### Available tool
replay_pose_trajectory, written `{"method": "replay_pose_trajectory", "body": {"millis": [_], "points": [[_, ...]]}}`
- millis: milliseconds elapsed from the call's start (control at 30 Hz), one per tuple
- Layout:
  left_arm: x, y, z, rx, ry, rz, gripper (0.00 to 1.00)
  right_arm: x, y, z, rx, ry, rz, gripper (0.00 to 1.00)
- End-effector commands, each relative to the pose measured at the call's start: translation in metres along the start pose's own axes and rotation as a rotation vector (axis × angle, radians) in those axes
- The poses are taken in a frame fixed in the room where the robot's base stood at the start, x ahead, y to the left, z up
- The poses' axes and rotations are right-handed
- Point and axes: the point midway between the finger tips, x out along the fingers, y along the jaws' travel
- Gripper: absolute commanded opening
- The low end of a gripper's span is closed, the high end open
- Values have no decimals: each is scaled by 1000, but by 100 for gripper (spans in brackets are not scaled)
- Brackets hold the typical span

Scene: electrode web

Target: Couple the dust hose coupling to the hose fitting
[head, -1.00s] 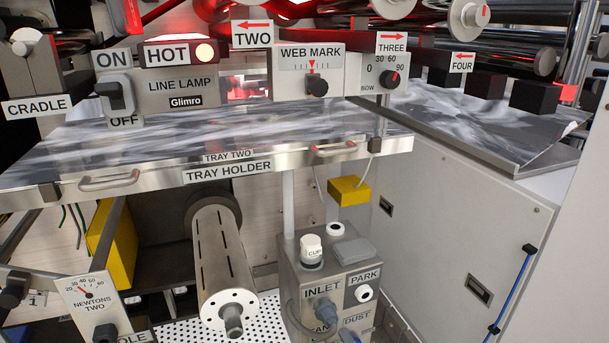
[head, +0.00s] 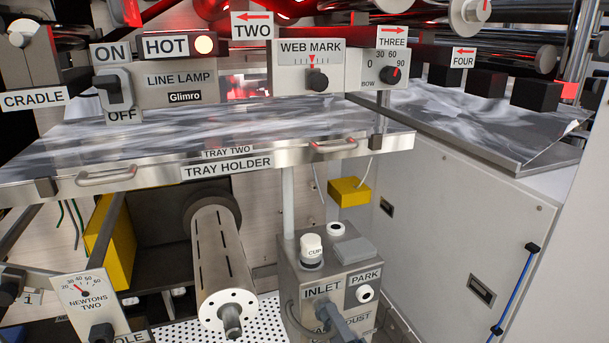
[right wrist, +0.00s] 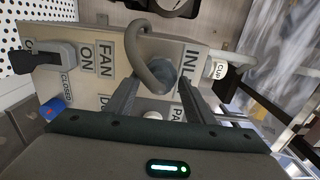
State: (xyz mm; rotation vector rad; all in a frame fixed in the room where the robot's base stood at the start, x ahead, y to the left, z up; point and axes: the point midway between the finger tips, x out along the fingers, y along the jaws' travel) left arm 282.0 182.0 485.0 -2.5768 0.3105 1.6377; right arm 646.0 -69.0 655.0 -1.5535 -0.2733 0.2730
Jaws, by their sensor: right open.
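A blue-grey coupling (right wrist: 162,76) with a curved grey hose (right wrist: 143,38) sits by the INLET label on the front of the grey box (head: 300,270). My right gripper (right wrist: 160,90) is open, with its fingers on either side of the coupling in the right wrist view. I cannot tell whether they touch it. A round white fitting (head: 364,293) shows under the PARK label. I cannot tell which part is the hose fitting. My left gripper is not in view.
A white CUP cap (head: 311,246) stands on the box. The tray holder (head: 230,166) spans above, and a slotted roller (head: 222,265) stands to the left. A FAN switch (right wrist: 55,55) is near the gripper. A white cabinet wall (head: 470,225) bounds the right.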

Motion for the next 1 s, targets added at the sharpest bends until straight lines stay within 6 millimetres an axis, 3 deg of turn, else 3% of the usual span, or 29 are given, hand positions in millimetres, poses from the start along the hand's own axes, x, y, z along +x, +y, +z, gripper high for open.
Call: {"method": "replay_pose_trajectory", "body": {"millis": [167,300,367,1000], "points": [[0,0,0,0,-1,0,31,0,0,0,0,0,0,46],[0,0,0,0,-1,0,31,0,0,0,0,0,0,13],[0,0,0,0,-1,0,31,0,0,0,0,0,0,2],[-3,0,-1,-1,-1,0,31,2,0,0,2,0,0,0]]}}
